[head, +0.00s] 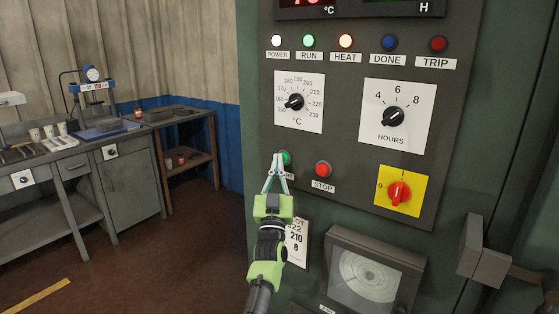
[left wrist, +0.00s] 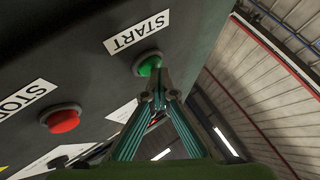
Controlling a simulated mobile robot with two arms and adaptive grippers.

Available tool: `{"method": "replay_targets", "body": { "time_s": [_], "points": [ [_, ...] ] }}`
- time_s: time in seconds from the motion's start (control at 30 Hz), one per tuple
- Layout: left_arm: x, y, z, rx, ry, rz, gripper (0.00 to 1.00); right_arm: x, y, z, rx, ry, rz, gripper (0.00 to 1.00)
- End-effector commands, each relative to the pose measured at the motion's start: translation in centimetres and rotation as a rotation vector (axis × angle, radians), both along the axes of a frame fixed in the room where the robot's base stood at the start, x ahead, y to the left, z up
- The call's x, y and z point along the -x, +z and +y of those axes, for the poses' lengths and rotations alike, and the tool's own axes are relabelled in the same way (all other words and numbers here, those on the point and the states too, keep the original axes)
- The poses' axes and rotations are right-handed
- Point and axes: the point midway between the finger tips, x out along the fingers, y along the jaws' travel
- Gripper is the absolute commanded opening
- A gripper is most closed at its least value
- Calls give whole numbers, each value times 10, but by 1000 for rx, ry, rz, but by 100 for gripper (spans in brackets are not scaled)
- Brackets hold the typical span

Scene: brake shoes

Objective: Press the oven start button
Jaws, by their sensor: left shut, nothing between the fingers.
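The green start button (head: 286,157) is on the oven's dark control panel (head: 340,152), left of the red stop button (head: 323,169). My left gripper (head: 279,156) is shut and empty, with its tips at the start button in the head view. In the left wrist view the tips of my left gripper (left wrist: 159,75) overlap the right edge of the green start button (left wrist: 149,66); I cannot tell if they touch it. The START label (left wrist: 137,32) is readable there, and the red stop button (left wrist: 62,119) is at lower left. My right gripper is not in view.
Indicator lamps sit above a temperature dial (head: 295,102) and an hours dial (head: 393,117). The power, run and heat lamps are lit. A red rotary switch (head: 398,193) and a chart recorder (head: 368,272) are lower right. A workbench (head: 75,165) stands at left, with open floor in front.

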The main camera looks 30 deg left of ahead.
Motion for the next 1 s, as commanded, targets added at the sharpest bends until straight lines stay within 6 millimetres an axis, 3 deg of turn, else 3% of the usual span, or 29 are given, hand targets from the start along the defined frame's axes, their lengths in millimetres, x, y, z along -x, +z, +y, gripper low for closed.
{"method": "replay_targets", "body": {
  "time_s": [0.43, 1.0],
  "points": [
    [7, 0, -2, 0, -3, 5, 0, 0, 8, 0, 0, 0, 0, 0],
    [61, 1, 3, -1, -1, 2, 0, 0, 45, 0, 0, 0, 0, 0]
  ]
}}
